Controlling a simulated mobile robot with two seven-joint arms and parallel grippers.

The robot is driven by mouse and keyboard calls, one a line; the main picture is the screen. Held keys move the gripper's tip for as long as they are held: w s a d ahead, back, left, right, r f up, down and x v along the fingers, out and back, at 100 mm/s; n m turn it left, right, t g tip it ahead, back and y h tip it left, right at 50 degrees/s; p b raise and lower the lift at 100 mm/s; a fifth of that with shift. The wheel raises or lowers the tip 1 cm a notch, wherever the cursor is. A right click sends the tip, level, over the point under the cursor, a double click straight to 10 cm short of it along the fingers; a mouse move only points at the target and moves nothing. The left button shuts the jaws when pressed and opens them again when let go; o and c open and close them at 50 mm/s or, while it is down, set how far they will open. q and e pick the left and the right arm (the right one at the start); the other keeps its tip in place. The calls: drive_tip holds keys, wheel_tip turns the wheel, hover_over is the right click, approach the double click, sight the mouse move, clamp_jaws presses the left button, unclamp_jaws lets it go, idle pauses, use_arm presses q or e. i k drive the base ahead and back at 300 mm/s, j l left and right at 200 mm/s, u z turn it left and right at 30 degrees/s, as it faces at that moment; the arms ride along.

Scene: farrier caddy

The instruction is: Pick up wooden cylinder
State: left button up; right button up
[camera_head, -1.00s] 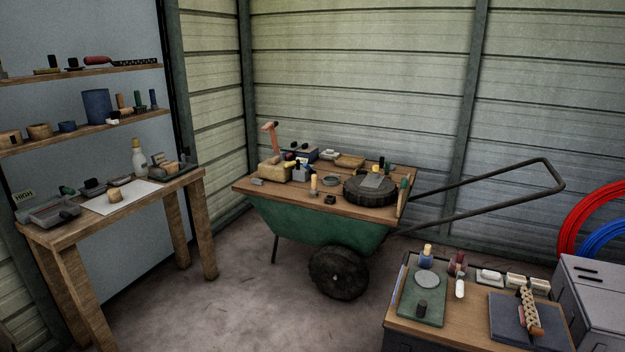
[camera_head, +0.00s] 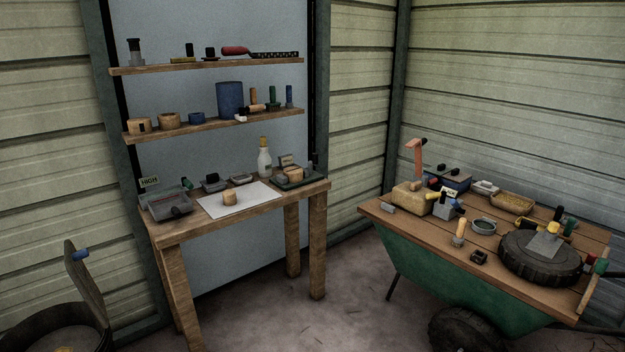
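A short wooden cylinder (camera_head: 230,198) stands on a white sheet (camera_head: 246,203) on the wooden workbench (camera_head: 168,238) at left of centre. Other round wooden pieces are in view: one (camera_head: 168,121) on the lower shelf, and one (camera_head: 293,174) in a dark tray at the bench's right end. I cannot tell from the picture alone which of these the task means. Neither of my grippers is in the view.
Two wooden shelves (camera_head: 213,125) hang above the bench, with a blue cup (camera_head: 230,99) and small tools. A white bottle (camera_head: 264,160) stands at the bench's back. A green wheelbarrow (camera_head: 422,268) with a loaded board stands right. Open floor (camera_head: 345,300) lies between.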

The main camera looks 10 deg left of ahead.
sight(229, 198)
drive_tip(key=i+u, duration=0.35)
drive_tip(key=i, duration=0.3)
drive_tip(key=i+l+u, duration=0.1)
drive_tip(key=i+u, duration=0.3)
drive_tip(key=i, duration=0.2)
drive_tip(key=i+j+u, duration=0.15)
drive_tip(key=i+u, duration=0.25)
drive_tip(key=i, duration=0.15)
drive_tip(key=i+u, duration=0.4)
drive_tip(key=i, duration=0.15)
